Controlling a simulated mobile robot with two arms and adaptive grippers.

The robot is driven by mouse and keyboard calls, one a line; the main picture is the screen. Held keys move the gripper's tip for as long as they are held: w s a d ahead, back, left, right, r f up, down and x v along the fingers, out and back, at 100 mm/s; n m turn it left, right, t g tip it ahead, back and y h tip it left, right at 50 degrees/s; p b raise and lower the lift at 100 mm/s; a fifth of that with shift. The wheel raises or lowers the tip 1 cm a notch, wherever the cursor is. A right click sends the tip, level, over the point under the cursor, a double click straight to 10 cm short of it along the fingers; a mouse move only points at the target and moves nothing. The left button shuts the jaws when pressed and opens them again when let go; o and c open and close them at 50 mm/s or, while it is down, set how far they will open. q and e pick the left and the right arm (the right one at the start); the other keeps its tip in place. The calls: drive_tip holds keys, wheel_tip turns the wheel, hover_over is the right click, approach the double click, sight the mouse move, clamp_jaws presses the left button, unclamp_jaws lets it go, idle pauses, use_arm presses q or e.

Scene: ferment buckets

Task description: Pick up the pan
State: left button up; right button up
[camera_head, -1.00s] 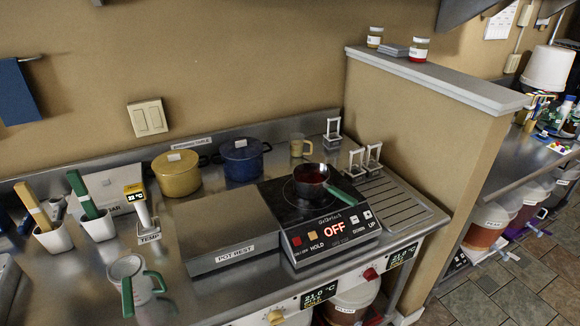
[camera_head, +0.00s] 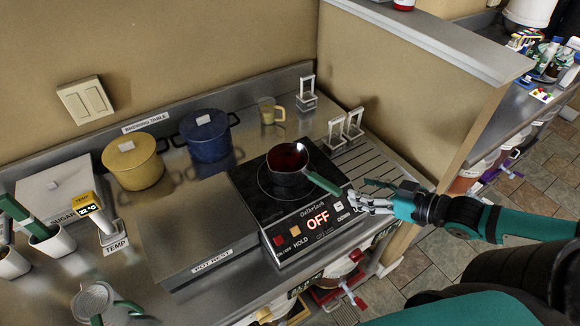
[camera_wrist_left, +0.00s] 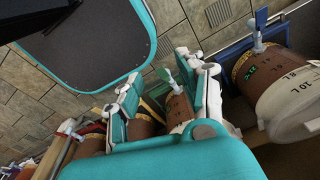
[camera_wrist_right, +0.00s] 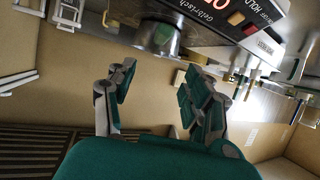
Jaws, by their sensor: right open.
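The pan (camera_head: 289,158) sits on the dark induction cooktop with dark red contents. Its green handle (camera_head: 325,184) points to the lower right, toward my right gripper. My right gripper (camera_head: 362,198) is open and empty, just right of the handle's end. In the right wrist view its fingers (camera_wrist_right: 155,88) are apart, with the cooktop's front panel beyond them. A grey and green part (camera_wrist_right: 160,38) lies ahead of them, perhaps the pan and handle end-on. My left gripper (camera_wrist_left: 165,95) shows only in the left wrist view, open, away from the pan.
The cooktop (camera_head: 318,222) reads OFF. The pot rest (camera_head: 190,225) is bare on its left. A yellow pot (camera_head: 133,165) and a blue pot (camera_head: 208,138) stand behind. A partition wall (camera_head: 405,95) bounds the counter's right. Several labelled buckets (camera_wrist_left: 290,95) show in the left wrist view.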

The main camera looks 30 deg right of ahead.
wheel_tip(320, 180, down, 2)
drive_tip(key=w+a+b, duration=0.1)
drive_tip(key=w+b, duration=0.2)
drive_tip(key=b, duration=0.7)
approach(314, 175)
drive_tip(key=x, duration=0.3)
drive_tip(key=shift+w+a+f, duration=0.2)
drive_tip(key=shift+f, duration=0.15)
drive_tip(key=shift+b+x, duration=0.9)
drive_tip(key=shift+x, duration=0.55)
drive_tip(key=shift+w+a+f, duration=0.1)
drive_tip(key=shift+w+a, duration=0.05)
drive_tip(key=shift+w, duration=0.6)
use_arm(q)
wheel_tip(314, 175, down, 13)
drive_tip(key=s, duration=0.1)
drive_tip(key=shift+s+a+f, duration=0.2)
use_arm(e)
drive_tip(key=shift+x, duration=0.95)
drive_tip(key=shift+f, duration=0.1)
clamp_jaws()
